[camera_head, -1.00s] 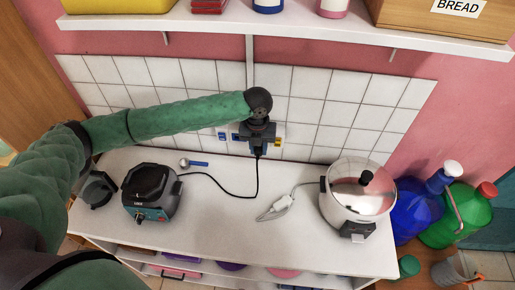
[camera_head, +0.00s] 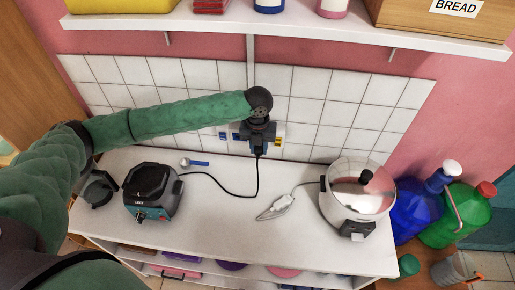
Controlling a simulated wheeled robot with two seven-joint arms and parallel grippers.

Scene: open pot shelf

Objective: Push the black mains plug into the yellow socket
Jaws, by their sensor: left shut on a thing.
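My left gripper (camera_head: 258,138) is at the tiled wall, shut on the black mains plug (camera_head: 257,152). The gripper hides most of the plug; its lower end and black cord (camera_head: 256,180) show below. The cord runs down to the counter and left to a black and teal appliance (camera_head: 152,192). The yellow socket (camera_head: 279,139) shows in part just right of the gripper, on the wall's socket strip. A blue socket (camera_head: 223,136) shows to the left. The gripper covers the middle of the strip, and I cannot tell whether the plug's pins touch any socket. My right gripper is not in view.
A blue-handled spoon (camera_head: 195,163) lies behind the appliance. A shelf (camera_head: 300,27) overhangs the wall. The counter's middle front is clear.

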